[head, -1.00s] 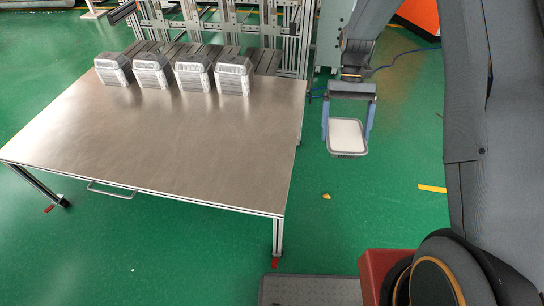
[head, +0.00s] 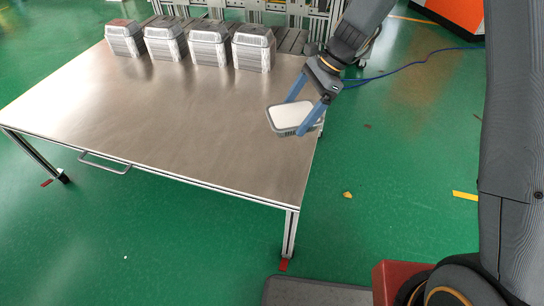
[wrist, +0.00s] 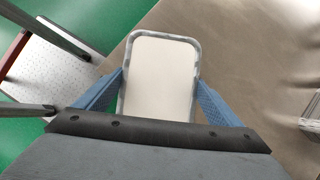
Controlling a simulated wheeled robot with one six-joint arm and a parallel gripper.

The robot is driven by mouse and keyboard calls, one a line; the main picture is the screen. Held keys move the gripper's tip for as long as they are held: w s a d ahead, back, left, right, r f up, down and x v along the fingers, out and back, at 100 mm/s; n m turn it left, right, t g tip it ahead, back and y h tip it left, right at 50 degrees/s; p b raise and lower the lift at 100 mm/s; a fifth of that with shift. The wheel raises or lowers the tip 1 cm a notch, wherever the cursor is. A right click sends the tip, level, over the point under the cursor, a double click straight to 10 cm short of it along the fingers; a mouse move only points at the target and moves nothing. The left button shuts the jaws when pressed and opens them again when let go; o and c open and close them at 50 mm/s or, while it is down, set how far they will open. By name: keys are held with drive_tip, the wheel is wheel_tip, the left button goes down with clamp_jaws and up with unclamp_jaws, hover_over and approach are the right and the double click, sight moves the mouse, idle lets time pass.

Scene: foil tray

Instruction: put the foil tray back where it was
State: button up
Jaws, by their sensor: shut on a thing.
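The foil tray (head: 292,119) has a white top and a grey metal rim. My gripper (head: 305,117) is shut on it, with one blue finger on each side, and holds it over the right edge of the metal table. In the wrist view the tray (wrist: 160,80) sits between the two blue fingers of the gripper (wrist: 160,88), and its far end points away from the wrist. I cannot tell exactly how high above the table it is.
The steel table (head: 180,120) is bare in its middle and front. Several stacks of foil trays (head: 210,43) stand in a row along its back edge. A metal frame rack (head: 290,12) stands behind the table. Green floor lies to the right.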

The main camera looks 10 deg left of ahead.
drive_tip(key=a+f+m+b, duration=0.1)
drive_tip(key=w+a+f+m+t+b, duration=0.1)
drive_tip(key=a+m+b, duration=0.1)
drive_tip(key=a+f+m+t+b, duration=0.1)
drive_tip(key=a+b, duration=0.1)
drive_tip(key=shift+w+f+m+y, duration=0.3)
drive_tip(key=shift+f, duration=0.1)
drive_tip(key=shift+w+a+f+m+t+b, duration=0.2)
drive_tip(key=shift+a+f+m+t+b, duration=0.2)
drive_tip(key=shift+a+m+t+b, duration=0.45)
drive_tip(key=shift+g, duration=0.25)
wheel_tip(320, 180, down, 10)
drive_tip(key=b, duration=0.3)
drive_tip(key=shift+d, duration=0.1)
drive_tip(key=shift+f, duration=0.1)
drive_tip(key=o, duration=0.7)
drive_tip(key=shift+o, duration=0.6)
